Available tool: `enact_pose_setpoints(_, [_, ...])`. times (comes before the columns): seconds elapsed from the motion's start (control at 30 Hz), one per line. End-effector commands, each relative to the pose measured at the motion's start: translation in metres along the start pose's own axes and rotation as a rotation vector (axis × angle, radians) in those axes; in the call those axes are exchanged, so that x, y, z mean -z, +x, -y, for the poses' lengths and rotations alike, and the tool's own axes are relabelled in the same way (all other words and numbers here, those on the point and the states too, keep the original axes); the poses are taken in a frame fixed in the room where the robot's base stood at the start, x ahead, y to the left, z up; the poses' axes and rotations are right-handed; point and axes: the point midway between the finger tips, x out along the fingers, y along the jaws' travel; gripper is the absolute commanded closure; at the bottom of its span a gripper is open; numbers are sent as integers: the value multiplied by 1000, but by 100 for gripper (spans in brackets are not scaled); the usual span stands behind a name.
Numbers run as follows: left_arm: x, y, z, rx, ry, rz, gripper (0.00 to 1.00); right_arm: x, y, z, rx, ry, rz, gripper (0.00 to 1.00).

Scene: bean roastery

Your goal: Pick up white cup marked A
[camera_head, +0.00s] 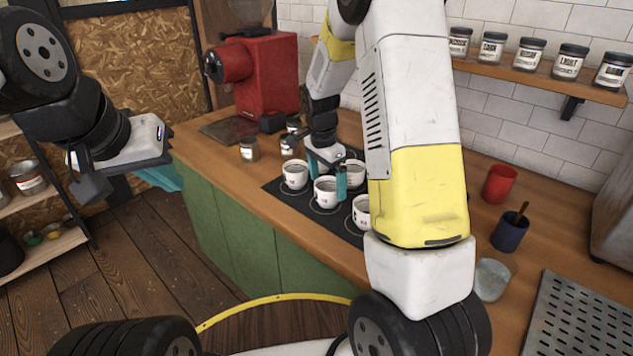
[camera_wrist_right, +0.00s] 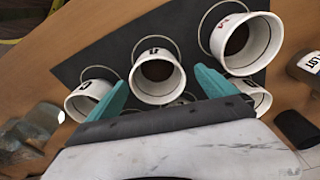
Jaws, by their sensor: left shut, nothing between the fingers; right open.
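Several white cups with dark contents stand on a black mat (camera_head: 275,185) on the wooden counter. In the head view, one is at the left (camera_head: 295,175), one in the middle (camera_head: 325,194), one at the right (camera_head: 362,213). In the right wrist view, a cup with a dark letter like B (camera_wrist_right: 158,92) lies between my open right fingers (camera_wrist_right: 162,84). A cup with a red mark (camera_wrist_right: 240,65) stands to its right; I cannot read an A. My right gripper (camera_head: 326,174) points down over the cups, holding nothing. My left gripper (camera_head: 165,178) is shut and empty, left of the counter.
A red grinder (camera_head: 265,80) stands at the back. A red cup (camera_head: 499,184), a dark blue cup (camera_head: 509,232) and a glass (camera_head: 492,280) stand to the right, near a perforated metal tray (camera_head: 580,320). Small jars (camera_head: 248,150) stand left of the mat. My right arm hides part of the mat.

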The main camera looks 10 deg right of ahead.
Motion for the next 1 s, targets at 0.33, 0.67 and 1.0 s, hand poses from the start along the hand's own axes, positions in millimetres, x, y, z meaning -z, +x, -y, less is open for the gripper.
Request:
enact_pose_setpoints(0.33, [0,0,0,0,0,0,100,-1,42,-3,-1,0,1,4])
enact_pose_setpoints(0.67, [0,0,0,0,0,0,100,-1,42,-3,0,0,1,26])
enact_pose_setpoints(1.0, [0,0,0,0,0,0,100,-1,41,-2,1,0,0,81])
